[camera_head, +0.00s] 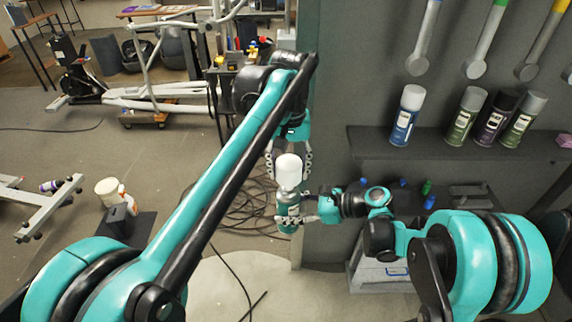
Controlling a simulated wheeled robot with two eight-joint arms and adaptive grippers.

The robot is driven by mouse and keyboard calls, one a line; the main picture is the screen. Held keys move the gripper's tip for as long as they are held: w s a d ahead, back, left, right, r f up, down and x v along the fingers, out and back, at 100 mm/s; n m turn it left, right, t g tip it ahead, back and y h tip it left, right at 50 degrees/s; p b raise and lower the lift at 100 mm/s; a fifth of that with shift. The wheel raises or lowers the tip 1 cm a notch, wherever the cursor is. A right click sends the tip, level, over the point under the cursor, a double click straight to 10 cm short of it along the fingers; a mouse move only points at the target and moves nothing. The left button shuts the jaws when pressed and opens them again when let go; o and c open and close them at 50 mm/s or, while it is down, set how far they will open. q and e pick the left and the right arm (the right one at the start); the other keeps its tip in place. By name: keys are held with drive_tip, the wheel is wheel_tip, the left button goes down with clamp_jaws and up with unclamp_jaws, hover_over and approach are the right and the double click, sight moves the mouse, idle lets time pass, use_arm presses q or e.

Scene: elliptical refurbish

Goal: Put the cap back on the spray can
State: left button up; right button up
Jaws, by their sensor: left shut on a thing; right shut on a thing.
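The spray can (288,210), with a dark green lower body and a pale upper part, stands upright in mid-air near the middle of the head view. My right gripper (294,220) comes in from the right and is shut around its lower part. The white cap (289,168) is directly above the can, lined up with it. My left gripper (289,157) reaches down from above, with one finger on each side of the cap, and is shut on it. I cannot tell whether the cap touches the can or is seated on it.
A dark wall shelf (440,145) at right holds several capped spray cans. A grey cabinet (380,275) stands below it. Cables (240,205) lie on the floor behind my grippers.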

use_arm(q)
drive_tip(key=shift+f, duration=2.15)
drive_tip(key=shift+s+f, duration=0.1)
drive_tip(key=shift+f, duration=0.6)
idle(0.6)
drive_tip(key=o, duration=1.3)
drive_tip(key=shift+r, duration=3.5)
drive_tip(key=shift+a, duration=0.1)
